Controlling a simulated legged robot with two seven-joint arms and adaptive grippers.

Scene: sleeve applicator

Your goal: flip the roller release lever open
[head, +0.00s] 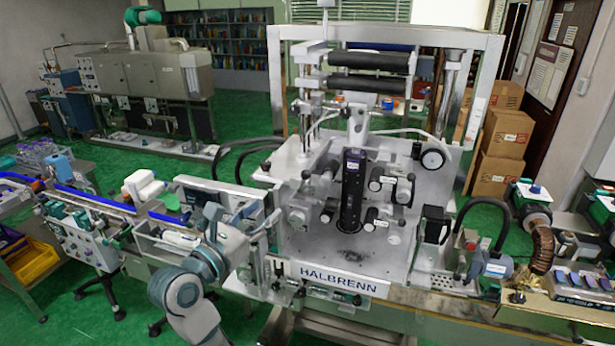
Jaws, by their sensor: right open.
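The sleeve applicator (345,264) stands in the middle of the head view, a pale machine with a HALBRENN label. Its front plate carries a tall black roller unit (352,190) and several small rollers with black-knobbed levers, such as the lever (410,178) right of the black unit. I cannot tell which one is the roller release lever, or its position. My right gripper (250,214) is open at the machine's left front side, left of the rollers and apart from the black unit. Its fingertips are small and hard to separate from the machine parts behind. My left gripper is not in view.
A conveyor with blue rails (95,199) runs in from the left. A pale frame (274,80) surrounds the machine's upper part. A small black box (433,224) and a motor (492,265) stand at right. Cardboard boxes (497,155) are stacked behind.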

